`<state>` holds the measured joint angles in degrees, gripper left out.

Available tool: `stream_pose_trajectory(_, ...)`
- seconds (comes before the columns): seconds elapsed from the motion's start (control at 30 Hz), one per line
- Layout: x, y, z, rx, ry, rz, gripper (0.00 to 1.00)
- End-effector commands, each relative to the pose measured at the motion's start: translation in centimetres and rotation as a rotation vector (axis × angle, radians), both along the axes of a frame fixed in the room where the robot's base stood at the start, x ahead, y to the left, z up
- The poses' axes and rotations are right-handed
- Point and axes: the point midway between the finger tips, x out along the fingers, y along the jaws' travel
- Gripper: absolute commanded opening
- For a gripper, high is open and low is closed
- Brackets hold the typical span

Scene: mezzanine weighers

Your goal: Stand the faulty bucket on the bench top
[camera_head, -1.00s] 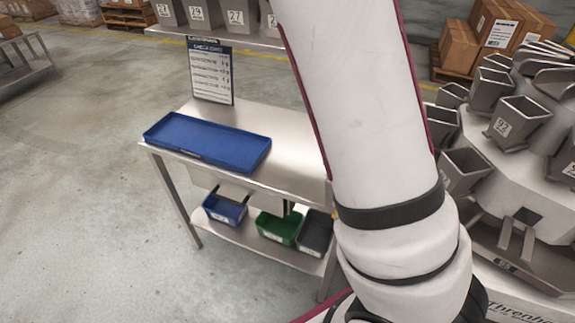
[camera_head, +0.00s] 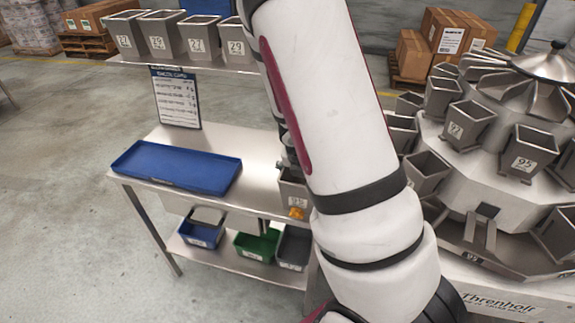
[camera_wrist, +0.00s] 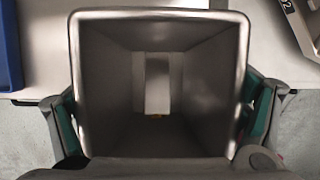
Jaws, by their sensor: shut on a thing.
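The bucket in my gripper is a grey metal hopper, open at the top, and it fills the middle of the wrist view (camera_wrist: 120,60). In the head view a part of it (camera_head: 291,190) shows left of my arm, with a number label and an orange tag. My gripper (camera_wrist: 160,115) is shut on it, with a finger on each side. The bench top (camera_head: 255,178) is bare metal beside it. The bucket overlaps the bench's front edge in the wrist view; I cannot tell whether it touches the top. My arm hides much of the bucket.
A blue tray (camera_head: 177,167) covers the bench's left part. A printed card (camera_head: 176,97) stands behind it. Several numbered buckets (camera_head: 157,34) line a raised shelf. Blue (camera_head: 200,236), green (camera_head: 256,245) and dark (camera_head: 294,248) bins sit below. The weigher (camera_head: 470,185) is on the right.

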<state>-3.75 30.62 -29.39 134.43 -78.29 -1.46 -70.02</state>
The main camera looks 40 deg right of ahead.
Motion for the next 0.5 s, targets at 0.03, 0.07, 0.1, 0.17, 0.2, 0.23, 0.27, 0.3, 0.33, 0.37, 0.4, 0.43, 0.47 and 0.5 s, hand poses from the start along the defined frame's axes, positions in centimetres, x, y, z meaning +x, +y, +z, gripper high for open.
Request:
stream_pose_trajectory(0.03,0.1,-0.3,0.4,-0.002,0.000,-0.003,0.31)
stream_pose_trajectory(0.07,0.3,-0.3,0.3,-0.002,0.000,-0.003,0.31)
stream_pose_trajectory(0.1,0.7,-0.3,0.3,-0.001,0.000,-0.004,0.31)
stream_pose_trajectory(0.17,1.2,-0.2,0.2,0.003,-0.003,-0.005,0.31)
stream_pose_trajectory(0.2,1.5,-0.1,0.1,0.007,-0.003,-0.007,0.31)
stream_pose_trajectory(0.23,2.1,-0.2,0.0,0.007,-0.006,-0.007,0.31)
stream_pose_trajectory(0.27,2.6,-0.2,-0.2,0.004,-0.006,-0.007,0.31)
stream_pose_trajectory(0.3,3.2,-0.3,-0.3,0.004,-0.007,-0.005,0.31)
stream_pose_trajectory(0.33,3.5,-0.3,-0.3,0.004,-0.005,-0.007,0.31)
stream_pose_trajectory(0.37,3.9,-0.3,-0.4,0.004,-0.006,-0.007,0.31)
stream_pose_trajectory(0.4,4.4,-0.3,-0.4,0.006,-0.004,-0.007,0.31)
stream_pose_trajectory(0.43,4.7,-0.3,-0.4,0.008,-0.005,-0.008,0.31)
stream_pose_trajectory(0.47,5.6,-0.3,-0.6,0.005,-0.007,-0.007,0.31)
stream_pose_trajectory(0.5,6.4,-0.3,-0.8,0.005,-0.006,-0.006,0.31)
